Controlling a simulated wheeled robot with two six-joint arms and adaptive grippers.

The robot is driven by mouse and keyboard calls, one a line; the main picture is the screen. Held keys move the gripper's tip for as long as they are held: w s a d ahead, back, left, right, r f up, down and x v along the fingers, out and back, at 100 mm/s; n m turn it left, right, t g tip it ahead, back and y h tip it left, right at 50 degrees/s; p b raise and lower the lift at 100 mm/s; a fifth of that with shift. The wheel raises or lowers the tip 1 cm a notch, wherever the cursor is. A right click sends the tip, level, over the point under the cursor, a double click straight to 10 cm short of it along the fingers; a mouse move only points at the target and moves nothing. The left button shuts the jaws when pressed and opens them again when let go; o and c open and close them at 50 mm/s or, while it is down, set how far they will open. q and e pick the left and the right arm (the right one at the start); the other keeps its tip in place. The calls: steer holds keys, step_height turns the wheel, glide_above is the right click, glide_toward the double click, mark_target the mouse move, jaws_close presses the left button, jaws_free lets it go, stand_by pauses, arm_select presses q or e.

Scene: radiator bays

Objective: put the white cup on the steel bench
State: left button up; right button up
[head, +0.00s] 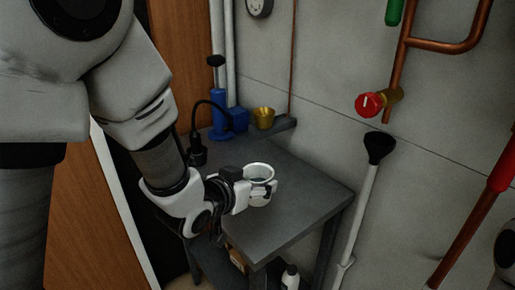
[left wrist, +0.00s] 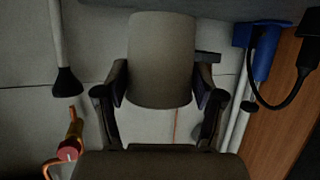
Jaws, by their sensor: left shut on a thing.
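The white cup (head: 259,172) is upright over the grey steel bench (head: 312,200) in the head view, with its open rim facing up. My left gripper (head: 258,188) comes in from the left and is shut around the cup's sides. In the left wrist view the cup (left wrist: 160,60) fills the space between the two dark fingers of the gripper (left wrist: 162,85). That view is upside down, with a dark strip of the bench (left wrist: 225,9) along the top. I cannot tell whether the cup's base touches the bench. My right gripper is not in view.
A black-ended pole (head: 368,190) leans by the right side. Copper pipes with a red valve (head: 369,105) run on the wall. The bench's right part is clear.

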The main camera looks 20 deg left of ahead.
arm_select(q)
steer(key=shift+w+a+r+p, duration=0.3)
steer(key=shift+a+r+p, duration=0.05)
steer(key=shift+p, duration=0.45)
steer(key=shift+w+a+f+b, duration=0.4)
steer(key=shift+w+a+f, duration=0.15)
steer(key=shift+w, duration=0.25)
steer(key=w+a, duration=0.2)
steer(key=w, duration=0.1)
steer(key=w+a, duration=0.2)
steer(key=w+a+f+p, duration=0.1)
steer(key=w+a, duration=0.1)
steer(key=w, duration=0.1)
steer(key=shift+w+a, duration=0.3)
steer(key=shift+w+a+f, duration=0.15)
steer(key=shift+w+f, duration=0.05)
steer(key=shift+w, duration=0.05)
step_height(320, 180, down, 3)
steer(key=shift+f, duration=0.2)
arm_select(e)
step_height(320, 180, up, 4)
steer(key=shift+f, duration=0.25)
arm_select(q)
steer(key=shift+s+f, duration=0.15)
steer(key=shift+f, duration=0.1)
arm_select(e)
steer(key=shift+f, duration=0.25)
